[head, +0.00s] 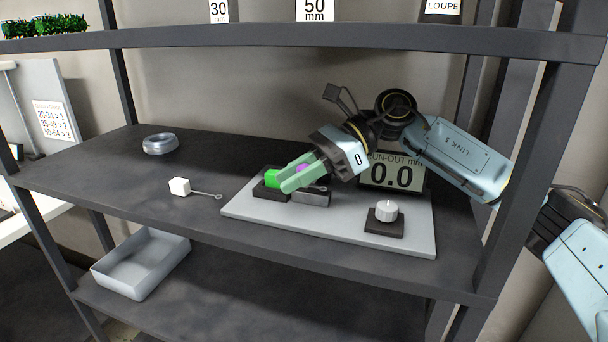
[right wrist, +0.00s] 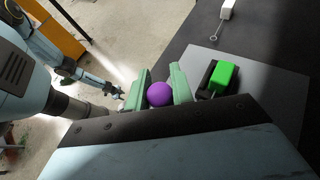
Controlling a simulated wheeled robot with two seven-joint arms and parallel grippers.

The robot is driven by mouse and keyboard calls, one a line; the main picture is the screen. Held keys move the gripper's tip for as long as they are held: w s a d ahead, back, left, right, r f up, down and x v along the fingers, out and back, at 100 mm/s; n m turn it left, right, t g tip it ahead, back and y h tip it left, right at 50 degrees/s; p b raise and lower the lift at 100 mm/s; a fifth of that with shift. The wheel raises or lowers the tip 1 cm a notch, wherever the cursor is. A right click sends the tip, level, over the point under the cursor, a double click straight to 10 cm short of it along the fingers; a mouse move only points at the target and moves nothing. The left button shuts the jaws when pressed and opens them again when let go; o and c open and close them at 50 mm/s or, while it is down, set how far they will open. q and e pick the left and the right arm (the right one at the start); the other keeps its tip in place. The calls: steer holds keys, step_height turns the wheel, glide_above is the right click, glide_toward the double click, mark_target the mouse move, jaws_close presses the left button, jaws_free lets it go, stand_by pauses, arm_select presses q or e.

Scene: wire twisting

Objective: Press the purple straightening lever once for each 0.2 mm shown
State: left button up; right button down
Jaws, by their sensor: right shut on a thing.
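The purple lever's round knob (right wrist: 159,94) sits between the green fingers of my right gripper (right wrist: 158,76) in the right wrist view. In the head view the knob (head: 302,168) shows as a small purple patch, mostly hidden by my right gripper (head: 290,184). The gripper is shut on the knob. The lever's shaft is hidden. The run-out display (head: 391,175) behind it reads 0.0, with its label partly covered by my arm. My left gripper (right wrist: 118,93) is small at the end of an arm in the right wrist view. I cannot tell its opening.
A green block (head: 272,178) sits in a dark holder beside the lever. A white knob (head: 387,210) on a dark base stands front right on the grey plate (head: 330,238). A white block with a looped wire (head: 180,187) and a metal ring (head: 160,143) lie left on the shelf.

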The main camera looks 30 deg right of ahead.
steer(key=shift+s+f+b, duration=0.1)
steer(key=shift+f+b, duration=0.3)
steer(key=shift+f, duration=0.4)
steer(key=c, duration=1.2)
jaws_free()
steer(key=shift+r, duration=0.1)
steer(key=shift+d+r, duration=0.15)
steer(key=shift+d, duration=0.2)
steer(key=b+v, duration=0.1)
steer(key=v, duration=1.1)
steer(key=shift+d+r, duration=0.25)
